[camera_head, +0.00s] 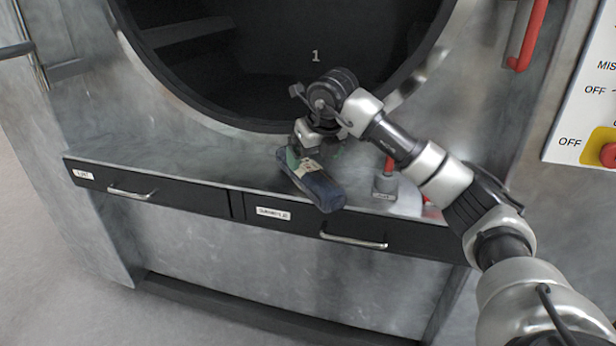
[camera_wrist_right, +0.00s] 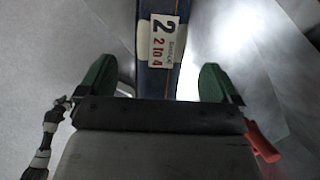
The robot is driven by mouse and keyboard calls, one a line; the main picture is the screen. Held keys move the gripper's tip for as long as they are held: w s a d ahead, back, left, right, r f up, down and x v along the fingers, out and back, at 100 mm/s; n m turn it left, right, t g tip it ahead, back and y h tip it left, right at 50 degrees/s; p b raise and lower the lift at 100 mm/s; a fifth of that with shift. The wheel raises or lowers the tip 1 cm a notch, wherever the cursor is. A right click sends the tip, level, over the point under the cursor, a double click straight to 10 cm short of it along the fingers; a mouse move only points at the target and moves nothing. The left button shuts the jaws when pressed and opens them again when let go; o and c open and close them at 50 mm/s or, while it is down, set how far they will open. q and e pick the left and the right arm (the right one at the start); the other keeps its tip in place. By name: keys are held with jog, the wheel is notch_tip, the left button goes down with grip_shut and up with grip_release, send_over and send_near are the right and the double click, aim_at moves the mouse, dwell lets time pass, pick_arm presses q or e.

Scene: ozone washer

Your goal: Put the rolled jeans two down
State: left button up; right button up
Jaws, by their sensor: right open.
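The rolled jeans two (camera_head: 318,187) are a dark blue roll on the steel ledge below the round washer opening, with the front end near the ledge's edge. In the right wrist view the jeans (camera_wrist_right: 152,80) show a tag with a large "2" and "2 to 4". My right gripper (camera_head: 300,158) is at the far end of the roll. In the right wrist view its green fingers (camera_wrist_right: 156,85) stand apart on both sides of the jeans, with gaps visible. My left gripper is not in view.
The steel ledge (camera_head: 225,172) has drawers with handles below it. The dark round opening (camera_head: 250,65), marked 1, is behind. A small grey block with a red top (camera_head: 385,183) stands right of the jeans. A control panel (camera_head: 590,110) is at the right.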

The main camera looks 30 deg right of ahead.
aim_at(310, 167)
jog(key=x, duration=0.7)
jog(key=shift+w+d+f, duration=0.1)
jog(key=shift+w+d, duration=0.05)
jog(key=shift+w, duration=0.1)
jog(key=c, duration=1.1)
jog(key=shift+c, duration=1)
